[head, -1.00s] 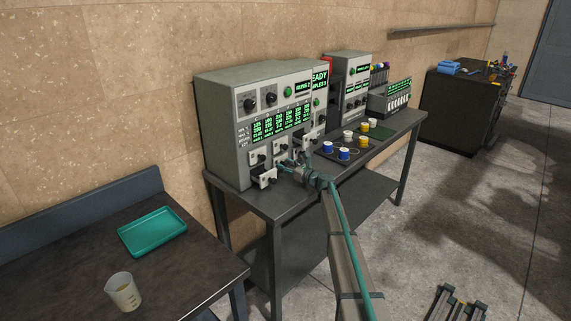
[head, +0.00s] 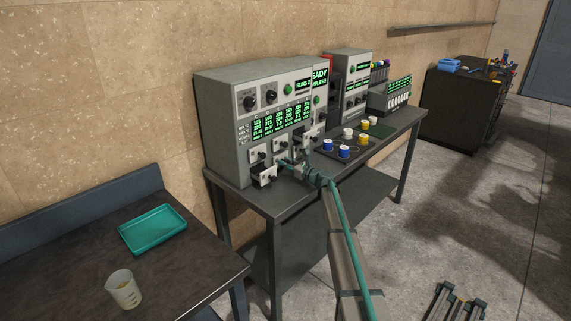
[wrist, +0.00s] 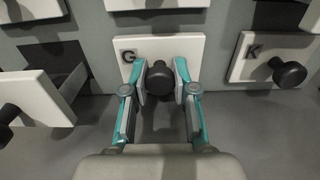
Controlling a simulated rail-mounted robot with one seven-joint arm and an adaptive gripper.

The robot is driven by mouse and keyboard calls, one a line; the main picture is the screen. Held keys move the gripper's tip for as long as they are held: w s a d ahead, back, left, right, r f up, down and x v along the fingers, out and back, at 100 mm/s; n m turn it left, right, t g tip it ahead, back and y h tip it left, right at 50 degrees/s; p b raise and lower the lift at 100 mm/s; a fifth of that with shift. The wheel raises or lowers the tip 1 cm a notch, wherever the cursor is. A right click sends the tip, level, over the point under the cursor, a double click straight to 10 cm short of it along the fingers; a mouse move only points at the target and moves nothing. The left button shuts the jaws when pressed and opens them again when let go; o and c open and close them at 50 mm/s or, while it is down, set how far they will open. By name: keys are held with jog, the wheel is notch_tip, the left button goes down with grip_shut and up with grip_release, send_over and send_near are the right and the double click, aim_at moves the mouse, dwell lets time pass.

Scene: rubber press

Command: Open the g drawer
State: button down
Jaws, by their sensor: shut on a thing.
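The G drawer (wrist: 190,48) has a white front with a "G" label and a black knob (wrist: 159,84), in the middle of the wrist view. My gripper (wrist: 160,82) is shut on the knob, one teal-and-grey finger on each side of it. In the head view my gripper (head: 292,166) is at the lower row of drawers on the grey cabinet (head: 225,130), and it and my arm cover much of the G drawer. I cannot tell clearly whether the G front stands out from the cabinet.
A neighbouring drawer (wrist: 35,97) on the left is pulled out. The K drawer (wrist: 250,65) is on the right. Coloured-capped pots stand on a dark mat (head: 338,153) right of the cabinet. A teal tray (head: 152,230) and beaker (head: 123,290) are on the near table.

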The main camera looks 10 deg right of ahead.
jog(key=b+v, duration=0.1)
jog(key=v, duration=0.3)
jog(key=shift+w, duration=0.1)
jog(key=c, duration=0.9)
grip_release()
jog(key=v, duration=1.2)
